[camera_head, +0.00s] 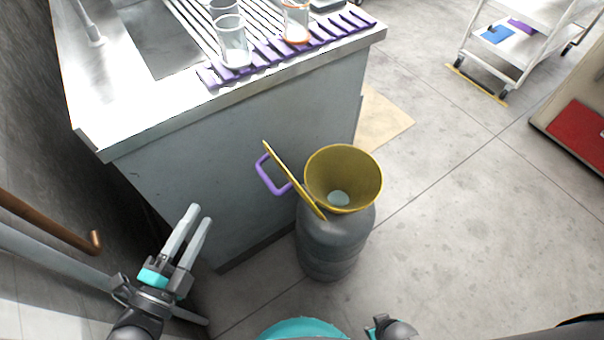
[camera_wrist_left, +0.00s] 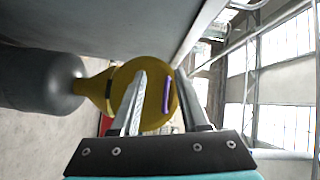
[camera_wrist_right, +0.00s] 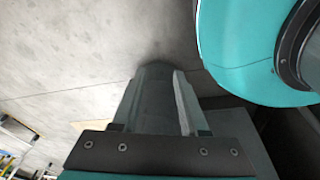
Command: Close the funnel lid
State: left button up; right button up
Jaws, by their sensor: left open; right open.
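A yellow funnel (camera_head: 326,165) sits on top of a grey drum (camera_head: 335,242). Its yellow lid (camera_head: 292,178) stands open, tilted up at the funnel's left side, with a purple handle (camera_head: 268,178) on its outer face. In the left wrist view the lid (camera_wrist_left: 152,115) and its handle (camera_wrist_left: 166,95) show beyond the fingers. My left gripper (camera_head: 201,214) is open and empty, left of the lid and apart from it. My right gripper (camera_wrist_right: 164,70) is open and empty over bare floor; only part of its arm shows at the bottom of the head view.
A steel sink counter (camera_head: 150,118) stands directly behind and left of the drum. It bears clear beakers (camera_head: 233,45) and a purple rack strip (camera_head: 285,50). A copper pipe (camera_head: 60,225) runs at the left. A white cart (camera_head: 520,50) is far right. Floor right of the drum is clear.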

aim_at(286, 187)
pick_arm(q)
jog(key=s+d+m+g+h, duration=0.1)
jog(key=s+d+m+h, duration=0.1)
jog(key=s+m+h, duration=0.3)
jog(key=x, duration=1.5)
jog(key=shift+w+d+b, duration=0.2)
jog(key=shift+b, duration=0.2)
pick_arm(e)
jog(key=s+f, duration=0.1)
jog(key=s+d+f, duration=0.2)
jog(key=s, duration=0.1)
jog(key=shift+d+f, duration=0.1)
jog(key=shift+f, duration=0.05)
pick_arm(q)
jog(key=shift+r, duration=0.1)
grip_shut()
